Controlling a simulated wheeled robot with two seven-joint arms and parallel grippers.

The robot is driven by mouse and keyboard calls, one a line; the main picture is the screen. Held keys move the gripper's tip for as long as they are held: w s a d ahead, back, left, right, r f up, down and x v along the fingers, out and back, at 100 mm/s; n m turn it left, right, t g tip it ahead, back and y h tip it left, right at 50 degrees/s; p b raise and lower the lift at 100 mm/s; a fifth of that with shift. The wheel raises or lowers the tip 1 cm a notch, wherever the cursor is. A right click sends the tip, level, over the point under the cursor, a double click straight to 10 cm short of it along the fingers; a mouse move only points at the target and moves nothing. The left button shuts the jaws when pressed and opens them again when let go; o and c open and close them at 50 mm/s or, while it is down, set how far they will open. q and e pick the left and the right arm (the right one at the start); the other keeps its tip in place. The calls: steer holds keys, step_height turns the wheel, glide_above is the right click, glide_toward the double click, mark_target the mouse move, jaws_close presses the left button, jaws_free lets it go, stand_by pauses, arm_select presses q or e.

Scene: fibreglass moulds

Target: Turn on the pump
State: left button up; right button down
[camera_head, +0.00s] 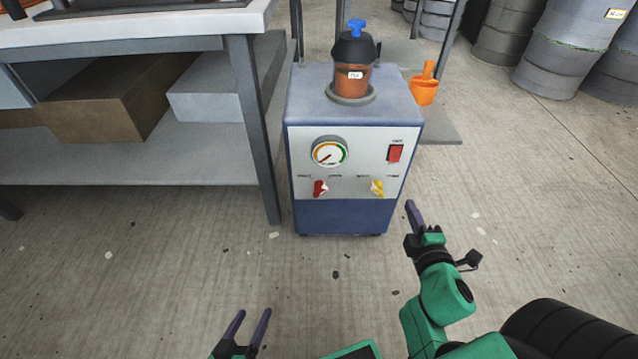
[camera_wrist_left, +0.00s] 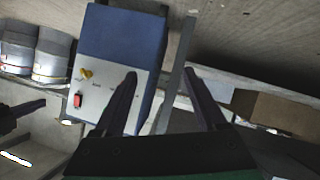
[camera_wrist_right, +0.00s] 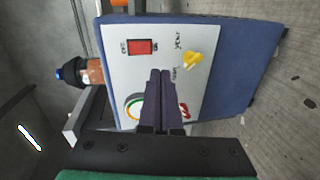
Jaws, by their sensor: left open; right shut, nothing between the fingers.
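The pump (camera_head: 340,218) is a blue box with a light grey front panel, standing on the floor. Its panel has a round gauge (camera_head: 329,153), a red rocker switch (camera_head: 396,153) at upper right, a red knob (camera_head: 320,188) and a yellow knob (camera_head: 377,187). The switch also shows in the right wrist view (camera_wrist_right: 139,47). My right gripper (camera_head: 411,205) is shut and empty, in front of the pump's lower right side, apart from the panel. In the right wrist view its fingers partly hide the gauge and red knob. My left gripper (camera_head: 248,328) is open and empty, low in front of the pump.
Grey drums (camera_head: 565,50) and an orange scoop (camera_head: 424,88) are behind, right.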

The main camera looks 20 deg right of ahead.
steer(key=r+n, duration=0.1)
steer(key=r, duration=0.1)
glide_toward(394, 160)
steer(key=shift+t+h, duration=0.3)
steer(key=x, duration=0.6)
steer(key=shift+w+f+b, duration=0.35)
steer(key=shift+f, duration=0.05)
arm_select(q)
steer(key=shift+w+t, duration=0.3)
steer(key=shift+w, duration=0.05)
steer(key=shift+r, duration=0.1)
